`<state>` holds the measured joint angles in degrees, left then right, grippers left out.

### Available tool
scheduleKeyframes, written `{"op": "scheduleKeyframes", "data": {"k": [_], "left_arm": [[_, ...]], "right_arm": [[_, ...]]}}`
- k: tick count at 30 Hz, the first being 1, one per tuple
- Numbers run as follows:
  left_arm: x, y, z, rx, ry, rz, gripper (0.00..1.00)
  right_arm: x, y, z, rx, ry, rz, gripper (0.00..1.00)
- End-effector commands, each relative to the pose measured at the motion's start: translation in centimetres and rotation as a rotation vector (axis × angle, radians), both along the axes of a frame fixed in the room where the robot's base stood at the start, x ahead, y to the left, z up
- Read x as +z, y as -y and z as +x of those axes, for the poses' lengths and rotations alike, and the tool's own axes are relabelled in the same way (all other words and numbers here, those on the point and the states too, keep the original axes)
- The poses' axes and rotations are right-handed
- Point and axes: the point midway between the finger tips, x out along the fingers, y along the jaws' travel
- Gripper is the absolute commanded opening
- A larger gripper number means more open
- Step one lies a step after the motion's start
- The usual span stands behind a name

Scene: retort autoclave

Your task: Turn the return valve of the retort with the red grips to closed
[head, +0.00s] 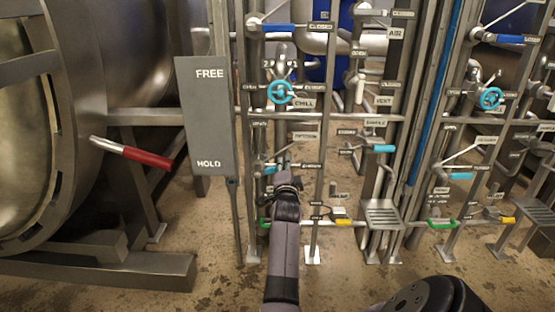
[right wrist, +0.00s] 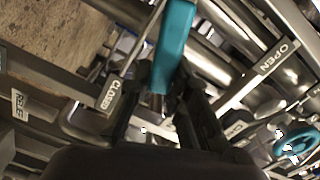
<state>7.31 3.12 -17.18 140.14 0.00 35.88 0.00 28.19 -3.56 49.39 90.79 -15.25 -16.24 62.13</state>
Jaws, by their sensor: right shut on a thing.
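The retort (head: 75,110) stands at the left of the head view, with a red grip (head: 147,157) on its lever. My right gripper (head: 282,176) reaches into the nearby valve rack, below a label that seems to read RETURN (head: 305,136). It is shut on a teal valve handle (right wrist: 175,45), shown between its fingers in the right wrist view. A CLOSED plate (right wrist: 110,92) lies left of the handle there and an OPEN plate (right wrist: 277,57) lies right. In the head view the gripper hides most of this valve. My left gripper is not in view.
A blue CHILL handwheel (head: 281,92) sits above my gripper and a blue lever (head: 279,28) higher up. Green (head: 265,223) and yellow (head: 343,222) handles are below. A FREE/HOLD panel (head: 205,117) stands left. A similar rack with a blue handwheel (head: 490,98) is at right.

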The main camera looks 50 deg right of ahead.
Motion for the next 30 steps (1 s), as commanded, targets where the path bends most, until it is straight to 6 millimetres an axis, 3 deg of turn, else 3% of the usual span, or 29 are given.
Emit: {"op": "scheduleKeyframes", "data": {"k": [13,30], "left_arm": [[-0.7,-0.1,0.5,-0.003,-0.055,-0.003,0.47],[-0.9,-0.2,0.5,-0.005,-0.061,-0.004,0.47]], "right_arm": [[-2.8,0.4,-0.4,0.0,0.215,0.191,0.0],[-3.5,0.4,-0.4,0.001,0.268,0.235,0.0]]}}
